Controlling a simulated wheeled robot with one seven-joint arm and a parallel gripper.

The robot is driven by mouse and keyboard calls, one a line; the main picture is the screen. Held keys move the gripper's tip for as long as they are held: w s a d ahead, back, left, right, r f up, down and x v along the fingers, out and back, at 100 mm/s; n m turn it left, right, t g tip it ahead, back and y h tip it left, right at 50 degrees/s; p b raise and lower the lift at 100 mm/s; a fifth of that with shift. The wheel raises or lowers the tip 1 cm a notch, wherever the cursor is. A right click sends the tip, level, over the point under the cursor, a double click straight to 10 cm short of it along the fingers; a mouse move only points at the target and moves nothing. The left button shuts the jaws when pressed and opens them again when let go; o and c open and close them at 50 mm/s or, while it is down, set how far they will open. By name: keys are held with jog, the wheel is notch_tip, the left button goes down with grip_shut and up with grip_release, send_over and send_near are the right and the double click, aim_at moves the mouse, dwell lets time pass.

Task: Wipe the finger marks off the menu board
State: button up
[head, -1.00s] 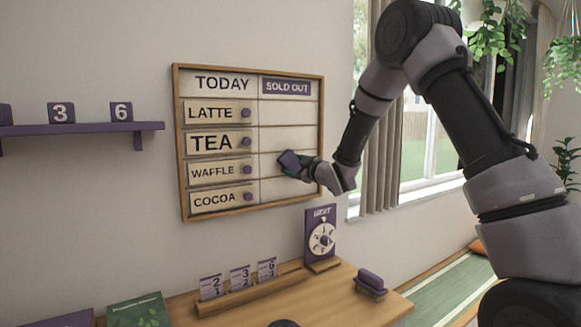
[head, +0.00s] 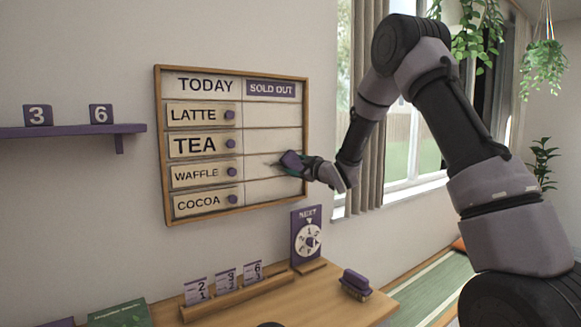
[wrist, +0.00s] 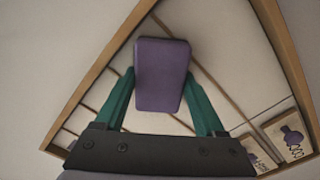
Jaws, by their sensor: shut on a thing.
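The menu board (head: 160,150) hangs on the wall in a wooden frame, with TODAY, LATTE, TEA, WAFFLE and COCOA on the left and a SOLD OUT plate (head: 271,89) at top right. My gripper (head: 303,167) is shut on a purple block eraser (head: 290,160) at the right column, level with the TEA and WAFFLE rows. A faint dark smudge (head: 271,163) shows just left of the eraser. In the wrist view the eraser (wrist: 162,75) sits between the teal fingers (wrist: 161,95) over the board. Whether it touches the surface I cannot tell.
Below are a wooden desk (head: 330,300), a NEXT dial (head: 306,236), a number card rack (head: 240,297) and a purple brush (head: 355,282). A purple shelf (head: 70,131) with number blocks is at left. A curtain (head: 368,150) and window are close right of the board.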

aim_at(262, 166)
jog(key=shift+s+a, duration=0.2)
jog(key=shift+a, duration=0.3)
jog(key=shift+s+a, duration=1)
jog(key=shift+a, duration=0.35)
jog(key=shift+s+a, duration=1)
jog(key=shift+a, duration=0.3)
jog(key=shift+s+a, duration=0.5)
jog(key=shift+a, duration=0.3)
jog(key=shift+s+a, duration=0.45)
jog(key=shift+a, duration=0.35)
jog(key=shift+v, duration=3)
jog(key=v, duration=0.3)
